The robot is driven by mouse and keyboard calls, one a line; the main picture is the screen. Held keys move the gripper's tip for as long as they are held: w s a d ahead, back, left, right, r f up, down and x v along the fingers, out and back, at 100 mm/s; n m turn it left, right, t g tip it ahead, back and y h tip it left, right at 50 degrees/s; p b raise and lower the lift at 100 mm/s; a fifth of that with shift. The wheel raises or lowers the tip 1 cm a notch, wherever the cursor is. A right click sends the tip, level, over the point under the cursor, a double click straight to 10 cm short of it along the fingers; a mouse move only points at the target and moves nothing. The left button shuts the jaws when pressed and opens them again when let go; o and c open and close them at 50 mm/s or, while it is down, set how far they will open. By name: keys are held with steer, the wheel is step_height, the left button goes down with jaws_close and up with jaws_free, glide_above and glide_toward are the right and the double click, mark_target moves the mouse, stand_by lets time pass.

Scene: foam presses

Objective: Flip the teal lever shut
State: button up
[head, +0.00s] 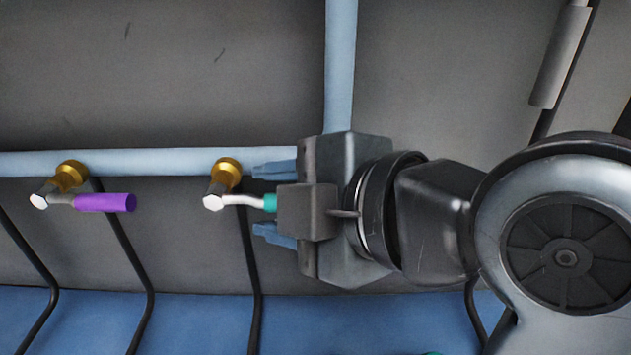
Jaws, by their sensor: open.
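The teal lever (270,203) has a pale bent stem that runs right from a brass valve (226,174) on the blue pipe. Only a short piece of its teal grip shows; the rest is hidden behind my gripper. My gripper (272,201) comes in from the right with its blue fingers spread, one above and one below the lever. The fingers look apart from the teal grip. I cannot tell how their depth compares with the lever's.
A second brass valve (69,176) with a purple lever (105,203) sits to the left on the same blue pipe (140,162). A vertical blue pipe (341,60) rises behind my gripper. Thin black hoses hang below the pipe. A grey cylinder (560,55) is at the upper right.

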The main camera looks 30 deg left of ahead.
steer(key=v, duration=0.7)
steer(key=shift+d+r+b, duration=0.2)
steer(key=shift+d+b, duration=0.1)
